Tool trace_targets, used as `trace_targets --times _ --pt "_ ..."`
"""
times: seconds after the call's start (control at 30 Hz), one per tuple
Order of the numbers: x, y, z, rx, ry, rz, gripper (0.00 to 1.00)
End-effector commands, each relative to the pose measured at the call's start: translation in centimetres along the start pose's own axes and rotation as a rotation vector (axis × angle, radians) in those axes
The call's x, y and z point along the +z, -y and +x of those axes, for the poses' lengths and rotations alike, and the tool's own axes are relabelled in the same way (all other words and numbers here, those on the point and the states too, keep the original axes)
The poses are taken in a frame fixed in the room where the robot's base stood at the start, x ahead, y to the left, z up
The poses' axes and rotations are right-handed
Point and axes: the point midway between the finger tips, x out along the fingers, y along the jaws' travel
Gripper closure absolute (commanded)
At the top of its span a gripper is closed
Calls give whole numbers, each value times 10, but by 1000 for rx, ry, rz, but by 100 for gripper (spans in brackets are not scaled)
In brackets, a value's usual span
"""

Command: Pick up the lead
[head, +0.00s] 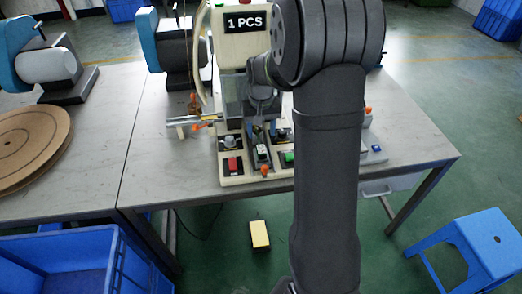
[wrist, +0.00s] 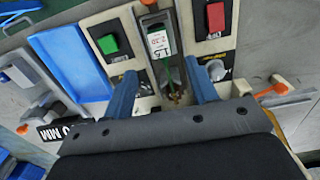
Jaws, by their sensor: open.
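What looks like the lead (wrist: 172,72), a thin green strand with a white printed tag (wrist: 159,44) at its end, lies in a narrow slot of the cream fixture. In the head view the white tag (head: 262,152) shows just in front of my gripper (head: 264,128). In the wrist view my gripper (wrist: 161,82) is open, with one blue finger on each side of the slot. The strand runs between the fingers and nothing is clamped. Its near end is partly hidden by my gripper body.
The cream fixture (head: 229,182) carries a red button (head: 232,164) and a green button (head: 289,157) beside the slot. A blue tray (wrist: 70,55) is at left in the wrist view. An orange-tipped lever (wrist: 270,91) is at right. Bare table (head: 165,165) lies left of the fixture.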

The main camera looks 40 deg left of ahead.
Motion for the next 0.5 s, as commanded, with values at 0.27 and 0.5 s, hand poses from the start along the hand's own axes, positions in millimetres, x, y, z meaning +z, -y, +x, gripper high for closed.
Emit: trace_targets --times 0.27,0.5 --pt "0 0 27 0 0 0 47" --pt "-2 1 60 0 4 0 47"
